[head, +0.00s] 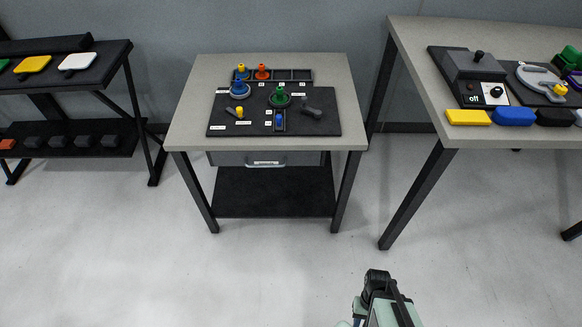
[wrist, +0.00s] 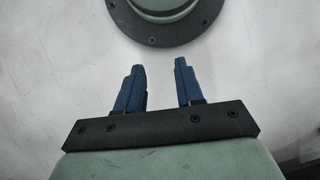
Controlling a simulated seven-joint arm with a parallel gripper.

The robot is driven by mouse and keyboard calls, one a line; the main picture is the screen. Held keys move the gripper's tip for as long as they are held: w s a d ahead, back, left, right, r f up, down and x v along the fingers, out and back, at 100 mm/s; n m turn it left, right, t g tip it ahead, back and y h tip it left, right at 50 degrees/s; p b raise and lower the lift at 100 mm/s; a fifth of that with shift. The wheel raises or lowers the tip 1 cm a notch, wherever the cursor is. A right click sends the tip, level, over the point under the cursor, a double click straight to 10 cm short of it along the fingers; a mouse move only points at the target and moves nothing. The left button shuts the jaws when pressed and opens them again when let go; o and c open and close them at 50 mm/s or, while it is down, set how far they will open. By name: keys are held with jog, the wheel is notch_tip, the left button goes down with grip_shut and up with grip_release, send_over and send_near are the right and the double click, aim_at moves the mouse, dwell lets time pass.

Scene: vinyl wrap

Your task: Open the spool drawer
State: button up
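The spool drawer (head: 230,158) is a grey drawer under the top of the middle table in the head view. Its front sits beneath the tabletop edge and looks shut. A lighter handle or label piece (head: 265,163) is at the middle of its front; fine detail is too small to tell. My gripper (wrist: 159,66) shows two blue fingers in the wrist view, apart with nothing between them. In the head view my arm is at the bottom, right of centre, well short of the drawer; the fingertips cannot be made out there.
A black mat (head: 220,120) with spools and small tools lies on the middle table (head: 185,140). A lower dark shelf (head: 273,193) is beneath the drawer. A right table (head: 430,100) holds a control box; a black rack (head: 100,75) stands left. The floor in front is clear.

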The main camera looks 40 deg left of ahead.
jog(key=s+a+r+n+y, duration=0.1)
jog(key=s+a+r+y, duration=0.35)
jog(key=a, duration=0.95)
jog(key=s+a+r+n+t+y, duration=0.1)
jog(key=s+a+r, duration=0.1)
jog(key=s+a, duration=0.8)
jog(key=s+a+r+n+y, duration=0.1)
jog(key=s+a+r+y, duration=0.25)
jog(key=a, duration=1.35)
jog(key=w+a+r+m+t+y, duration=0.5)
jog(key=w+a+r+m+y, duration=0.1)
jog(key=w+a+r+m, duration=0.25)
jog(key=w+d+r+m+t+h, duration=0.1)
jog(key=w+r+m+t, duration=0.2)
jog(key=w+m+t, duration=0.2)
jog(key=w+d+r+m+t, duration=0.2)
jog(key=w+r+m+t, duration=0.15)
jog(key=w+m, duration=0.25)
jog(key=x, duration=1.4)
jog(key=shift+t, duration=0.45)
jog(key=shift+w+r+n, duration=0.1)
jog(key=shift+n, duration=0.15)
grip_shut()
